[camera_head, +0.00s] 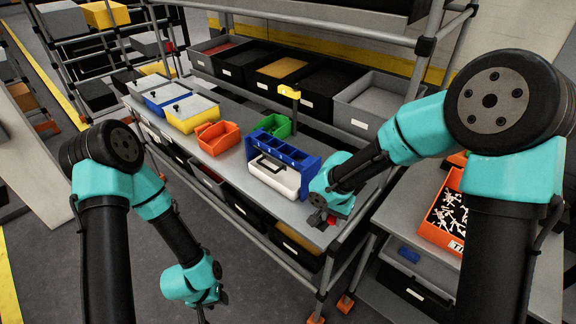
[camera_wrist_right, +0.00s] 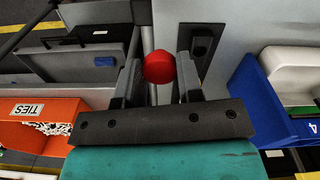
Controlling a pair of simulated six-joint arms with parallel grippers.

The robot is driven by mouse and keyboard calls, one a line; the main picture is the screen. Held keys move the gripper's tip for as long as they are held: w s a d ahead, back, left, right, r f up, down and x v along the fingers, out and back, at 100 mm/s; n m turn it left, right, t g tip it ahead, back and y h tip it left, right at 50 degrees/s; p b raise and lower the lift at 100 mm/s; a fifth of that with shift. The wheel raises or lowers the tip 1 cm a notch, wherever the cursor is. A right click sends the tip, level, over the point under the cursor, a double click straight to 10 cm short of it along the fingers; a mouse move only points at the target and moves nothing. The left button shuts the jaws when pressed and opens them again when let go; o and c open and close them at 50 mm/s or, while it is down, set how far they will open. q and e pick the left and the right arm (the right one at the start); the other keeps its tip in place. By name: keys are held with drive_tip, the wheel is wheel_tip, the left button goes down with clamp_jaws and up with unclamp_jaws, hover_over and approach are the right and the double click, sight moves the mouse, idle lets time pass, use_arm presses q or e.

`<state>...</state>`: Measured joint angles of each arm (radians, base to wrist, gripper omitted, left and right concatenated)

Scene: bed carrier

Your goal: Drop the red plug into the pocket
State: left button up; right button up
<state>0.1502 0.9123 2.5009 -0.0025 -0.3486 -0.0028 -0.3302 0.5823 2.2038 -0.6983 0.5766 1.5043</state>
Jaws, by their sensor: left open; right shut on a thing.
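My right gripper (camera_head: 322,218) is over the right end of the grey shelf and is shut on the red plug (camera_head: 332,221). In the right wrist view the round red plug (camera_wrist_right: 159,67) sits between the two fingers of the gripper (camera_wrist_right: 160,80). A blue carrier (camera_head: 311,165) with several open pockets stands on the shelf to the left of this gripper, apart from it. In the right wrist view the carrier (camera_wrist_right: 255,98) is at the right, with a number 4 on it. My left gripper (camera_head: 208,300) hangs low at the bottom left, away from the shelf, open and small in view.
A white handled case (camera_head: 274,178) is at the carrier's front. Orange (camera_head: 218,138) and green (camera_head: 274,125) bins stand left of and behind the carrier. A dark block (camera_wrist_right: 202,45) is just beyond the plug. An orange box of ties (camera_wrist_right: 40,125) is at the left.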

drive_tip(key=w+d+r+n, duration=0.2)
drive_tip(key=w+d+r, duration=0.2)
drive_tip(key=w+d, duration=0.4)
drive_tip(key=shift+d+n, duration=0.2)
drive_tip(key=shift+n, duration=0.2)
drive_tip(key=shift+w+f, duration=0.1)
